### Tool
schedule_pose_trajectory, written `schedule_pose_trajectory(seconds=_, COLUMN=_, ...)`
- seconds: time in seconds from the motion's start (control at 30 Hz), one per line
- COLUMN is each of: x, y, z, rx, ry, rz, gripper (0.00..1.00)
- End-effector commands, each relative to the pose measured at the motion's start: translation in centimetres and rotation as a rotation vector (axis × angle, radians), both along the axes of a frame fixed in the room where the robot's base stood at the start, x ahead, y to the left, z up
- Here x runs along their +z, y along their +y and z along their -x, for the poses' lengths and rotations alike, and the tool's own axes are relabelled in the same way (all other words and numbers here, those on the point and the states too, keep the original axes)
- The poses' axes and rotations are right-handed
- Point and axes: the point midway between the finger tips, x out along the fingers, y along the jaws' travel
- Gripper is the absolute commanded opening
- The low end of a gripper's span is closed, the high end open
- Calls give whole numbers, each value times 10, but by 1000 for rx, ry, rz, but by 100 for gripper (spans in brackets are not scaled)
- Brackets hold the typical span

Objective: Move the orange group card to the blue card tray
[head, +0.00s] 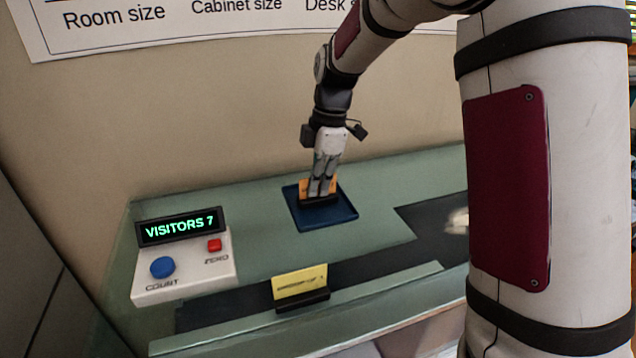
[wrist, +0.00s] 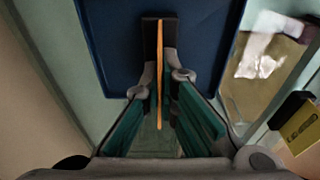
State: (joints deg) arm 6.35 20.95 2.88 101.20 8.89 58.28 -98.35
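The orange group card (head: 305,186) stands upright in a black base over the blue card tray (head: 337,217). Whether the base touches the tray floor I cannot tell. My gripper (head: 319,188) points down at the card from above, and its fingers cover part of the card's face. In the wrist view the card (wrist: 159,75) shows edge-on between the two fingertips, which close in on both sides of it. The blue tray (wrist: 205,20) lies beneath.
A yellow card (head: 301,283) in a black holder stands near the counter's front edge. A counter box (head: 190,272) with blue and red buttons and a "VISITORS 7" display stands at left. The wall is close behind the tray.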

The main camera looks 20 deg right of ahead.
Motion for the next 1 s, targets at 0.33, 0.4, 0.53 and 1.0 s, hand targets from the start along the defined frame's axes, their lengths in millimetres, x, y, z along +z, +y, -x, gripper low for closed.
schedule_pose_trajectory(seconds=0.33, x=-3, y=0, z=0, rx=0, ry=0, rz=0, gripper=25)
schedule_pose_trajectory(seconds=0.4, x=-3, y=0, z=0, rx=0, ry=0, rz=0, gripper=25)
schedule_pose_trajectory(seconds=0.53, x=-3, y=0, z=0, rx=0, ry=0, rz=0, gripper=25)
schedule_pose_trajectory(seconds=1.0, x=62, y=-10, z=-1, rx=-1, ry=-6, rz=0, gripper=25)
